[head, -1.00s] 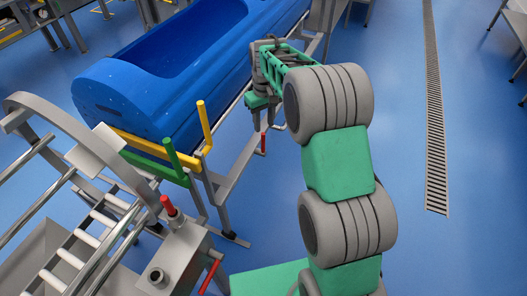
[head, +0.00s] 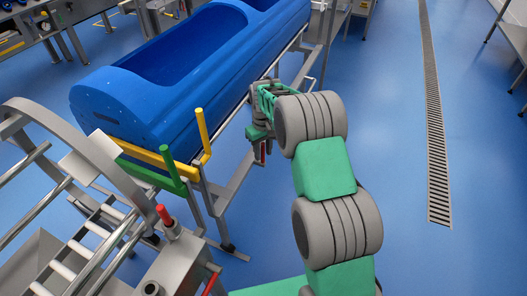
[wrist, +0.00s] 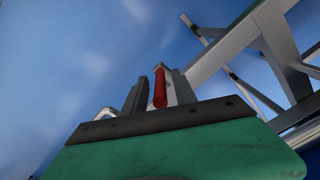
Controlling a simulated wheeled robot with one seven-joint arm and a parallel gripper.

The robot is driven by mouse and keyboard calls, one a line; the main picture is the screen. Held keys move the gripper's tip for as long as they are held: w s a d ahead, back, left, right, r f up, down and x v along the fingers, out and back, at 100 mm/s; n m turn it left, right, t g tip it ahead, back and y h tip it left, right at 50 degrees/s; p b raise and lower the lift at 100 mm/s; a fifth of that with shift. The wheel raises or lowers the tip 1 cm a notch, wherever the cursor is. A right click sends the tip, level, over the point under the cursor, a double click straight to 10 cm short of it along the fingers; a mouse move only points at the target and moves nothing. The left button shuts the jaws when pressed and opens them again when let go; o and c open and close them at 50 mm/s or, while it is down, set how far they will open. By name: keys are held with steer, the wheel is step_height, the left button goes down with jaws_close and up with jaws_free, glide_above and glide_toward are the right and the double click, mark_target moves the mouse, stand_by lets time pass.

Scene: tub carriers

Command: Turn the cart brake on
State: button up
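The blue tub (head: 110,108) sits on a grey metal carrier frame with yellow handles (head: 202,130) and a green handle (head: 168,160). A red lever (head: 262,153), likely the cart brake, stands low at the carrier's right side. My gripper (head: 258,146) is down at this lever and partly hides it. In the wrist view the red lever (wrist: 160,88) shows between my two grey fingers (wrist: 157,92), close to the right finger. A gap shows on the left, so the gripper looks open around it. Contact with the right finger cannot be told.
A grey machine with a ladder-like rack (head: 95,235) and red-tipped levers (head: 163,214) stands at the front left. Benches stand at the back left and right. Blue floor with a drain grate (head: 437,150) lies clear on the right.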

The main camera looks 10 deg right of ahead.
jaws_close()
stand_by(1.2)
